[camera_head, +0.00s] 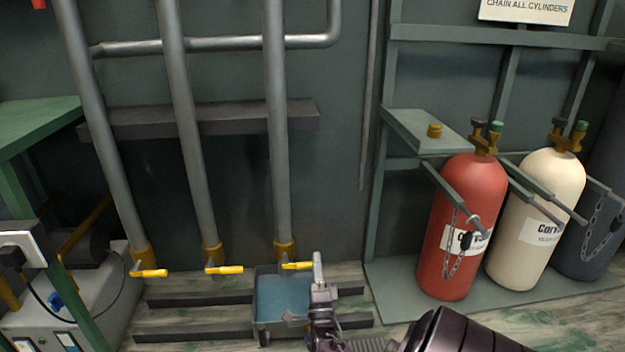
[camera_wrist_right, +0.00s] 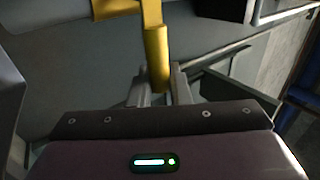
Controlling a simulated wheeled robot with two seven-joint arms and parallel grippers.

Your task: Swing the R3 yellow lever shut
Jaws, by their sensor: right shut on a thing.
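Three vertical grey pipes end low in brass-yellow valves, each with a yellow lever. The left lever (camera_head: 149,273) and the middle lever (camera_head: 224,269) stick out sideways to the right. The right-hand lever (camera_head: 297,265) also points right, to my right gripper (camera_head: 318,270), whose fingers are at its end. In the right wrist view the yellow lever (camera_wrist_right: 157,60) runs down between the two fingers of the right gripper (camera_wrist_right: 163,92), which is shut on it. No R3 label is readable. My left gripper is not in view.
A blue-lined bin (camera_head: 283,297) stands under the right pipe on wooden slats. Red (camera_head: 462,225) and cream (camera_head: 537,220) cylinders stand chained in a rack at right. A green-framed bench (camera_head: 40,130) and a grey machine (camera_head: 90,300) are at left.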

